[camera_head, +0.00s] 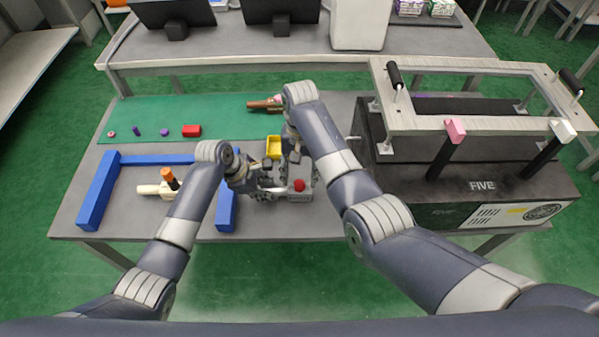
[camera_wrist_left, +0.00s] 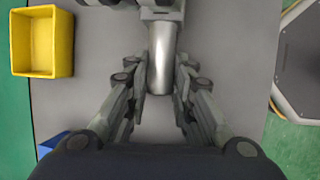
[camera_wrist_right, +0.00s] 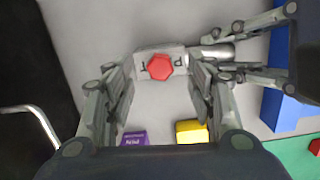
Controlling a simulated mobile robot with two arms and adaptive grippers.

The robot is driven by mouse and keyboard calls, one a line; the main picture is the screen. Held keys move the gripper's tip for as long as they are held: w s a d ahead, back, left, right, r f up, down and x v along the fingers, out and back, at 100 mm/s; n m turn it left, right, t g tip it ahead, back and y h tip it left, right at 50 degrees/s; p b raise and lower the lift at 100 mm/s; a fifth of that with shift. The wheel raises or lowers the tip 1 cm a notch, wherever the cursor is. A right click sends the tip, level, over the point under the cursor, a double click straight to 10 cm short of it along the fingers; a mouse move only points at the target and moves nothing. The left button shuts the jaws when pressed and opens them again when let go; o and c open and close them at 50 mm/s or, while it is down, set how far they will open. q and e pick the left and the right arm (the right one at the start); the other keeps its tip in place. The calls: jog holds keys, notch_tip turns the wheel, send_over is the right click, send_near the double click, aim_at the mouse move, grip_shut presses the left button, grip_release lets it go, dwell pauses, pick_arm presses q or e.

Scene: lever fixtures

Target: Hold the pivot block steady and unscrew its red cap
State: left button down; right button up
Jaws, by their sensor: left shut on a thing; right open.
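The pivot block (camera_wrist_right: 145,54) is a pale grey block with letters on top, standing on the table in the right wrist view. Its red hexagonal cap (camera_wrist_right: 160,67) sits on it, and in the head view the cap (camera_head: 299,185) shows at the table's middle front. My left gripper (camera_head: 262,186) is shut around a smooth metal cylinder (camera_wrist_left: 162,62) that extends from the block's side. My right gripper (camera_head: 295,158) points down over the block, open. In the right wrist view the cap appears between its fingers, with gaps either side; I cannot tell their height above it.
A yellow bin (camera_head: 273,147) stands just behind the block, with a purple label or block (camera_wrist_right: 133,138) near it. A blue frame (camera_head: 97,195) surrounds an orange-topped part (camera_head: 169,178) on the left. A black fixture box (camera_head: 480,190) with levers stands close on the right.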

aim_at(300, 183)
jog(key=shift+f, duration=0.15)
jog(key=shift+f, duration=1.4)
grip_shut()
